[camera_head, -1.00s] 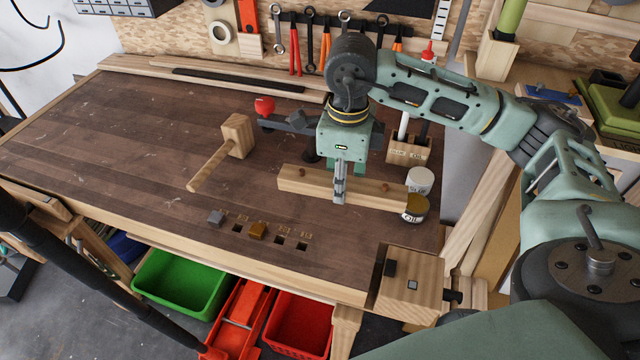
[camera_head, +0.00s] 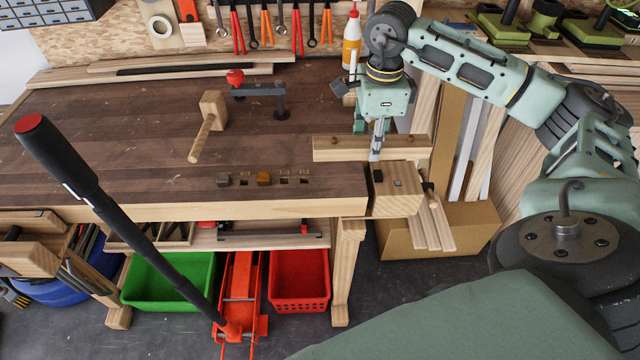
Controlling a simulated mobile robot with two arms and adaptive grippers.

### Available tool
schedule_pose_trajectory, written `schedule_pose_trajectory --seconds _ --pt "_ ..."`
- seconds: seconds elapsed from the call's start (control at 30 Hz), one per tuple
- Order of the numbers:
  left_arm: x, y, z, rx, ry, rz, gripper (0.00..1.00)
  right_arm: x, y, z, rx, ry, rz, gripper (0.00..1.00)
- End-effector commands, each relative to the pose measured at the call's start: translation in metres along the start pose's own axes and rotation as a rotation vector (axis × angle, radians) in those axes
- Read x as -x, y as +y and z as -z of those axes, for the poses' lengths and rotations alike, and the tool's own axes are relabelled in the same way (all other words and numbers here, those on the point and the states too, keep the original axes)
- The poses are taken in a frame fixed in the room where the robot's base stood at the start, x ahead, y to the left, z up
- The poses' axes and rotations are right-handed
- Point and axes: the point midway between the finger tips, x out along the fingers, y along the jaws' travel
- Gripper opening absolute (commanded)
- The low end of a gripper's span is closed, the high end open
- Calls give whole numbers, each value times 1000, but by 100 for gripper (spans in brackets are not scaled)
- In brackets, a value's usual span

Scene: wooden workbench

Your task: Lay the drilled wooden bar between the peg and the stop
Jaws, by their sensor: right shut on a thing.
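The drilled wooden bar (camera_head: 338,147) is a pale beam with two dark round holes on its top. My right gripper (camera_head: 376,150) points down and is shut on the bar, right of its middle. The bar lies level in the picture over the bench's right end, just behind the wooden vise block (camera_head: 401,195). I cannot tell whether it touches the bench top. A small grey square piece (camera_head: 224,180) and a brass-coloured piece (camera_head: 263,179) stand in a row of square holes near the front edge. I cannot tell which is the peg or the stop. My left gripper is not in view.
A wooden mallet (camera_head: 211,110) and a dark clamp with a red knob (camera_head: 260,89) lie further back on the workbench (camera_head: 130,135). A black handle (camera_head: 90,190) of a red jack rises at front left. The bench's middle is clear.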

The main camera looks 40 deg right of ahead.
Motion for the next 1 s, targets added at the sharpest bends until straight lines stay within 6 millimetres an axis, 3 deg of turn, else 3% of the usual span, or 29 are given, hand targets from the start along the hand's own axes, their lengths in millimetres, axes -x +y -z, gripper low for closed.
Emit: schedule_pose_trajectory --seconds 0.13,0.3,0.53,0.73,1.0 --pt "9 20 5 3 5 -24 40 -8 -5 -16 11 -1 -3 1" --pt "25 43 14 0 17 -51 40 -30 -11 -55 10 -2 -4 1" --pt "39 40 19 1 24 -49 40 -58 -20 -99 8 -1 -2 1" --pt "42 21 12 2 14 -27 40 -71 -23 -112 6 1 0 1" --pt "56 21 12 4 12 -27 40 -105 -23 -112 5 1 -1 1"
